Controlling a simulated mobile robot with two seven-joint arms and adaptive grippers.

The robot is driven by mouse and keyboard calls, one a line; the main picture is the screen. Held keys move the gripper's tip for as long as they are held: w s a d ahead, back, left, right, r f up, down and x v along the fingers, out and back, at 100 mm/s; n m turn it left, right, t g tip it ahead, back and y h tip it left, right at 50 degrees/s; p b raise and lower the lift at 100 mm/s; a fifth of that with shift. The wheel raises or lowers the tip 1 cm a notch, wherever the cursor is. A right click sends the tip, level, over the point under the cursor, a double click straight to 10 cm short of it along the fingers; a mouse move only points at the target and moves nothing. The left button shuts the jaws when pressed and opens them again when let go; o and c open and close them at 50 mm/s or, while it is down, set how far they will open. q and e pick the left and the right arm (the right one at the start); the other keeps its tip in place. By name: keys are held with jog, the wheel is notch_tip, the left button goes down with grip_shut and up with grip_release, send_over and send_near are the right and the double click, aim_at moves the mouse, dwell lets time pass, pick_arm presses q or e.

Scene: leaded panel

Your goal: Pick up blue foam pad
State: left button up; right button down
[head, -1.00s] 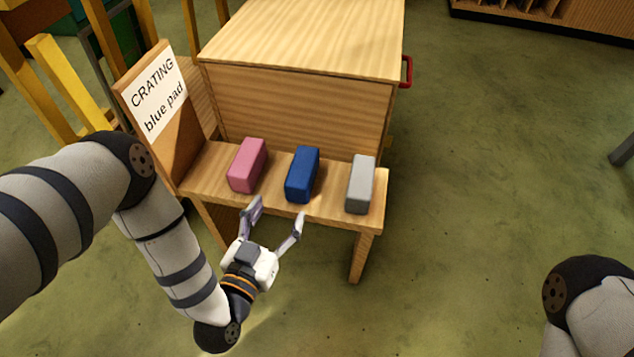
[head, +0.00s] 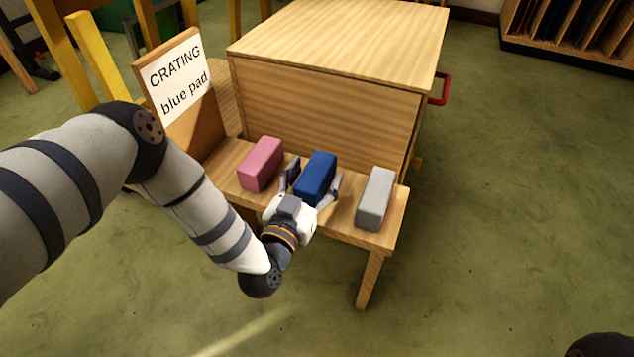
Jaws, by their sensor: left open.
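The blue foam pad (head: 316,177) lies on a narrow wooden bench, between a pink pad (head: 261,164) and a grey pad (head: 376,198). My left gripper (head: 311,182) is open at the near end of the blue pad. One finger is on the pad's left side, between it and the pink pad, and the other is on its right side. I cannot tell whether the fingers touch the pad. My right gripper is out of view.
The wooden bench (head: 345,228) has a sign (head: 179,78) at its left end reading "CRATING blue pad". A large wooden crate (head: 330,105) with a red handle (head: 441,88) stands behind. Open green floor lies to the right.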

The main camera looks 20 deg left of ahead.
pick_arm(q)
jog(key=shift+w, duration=0.4)
jog(key=c, duration=1)
jog(key=shift+c, duration=0.2)
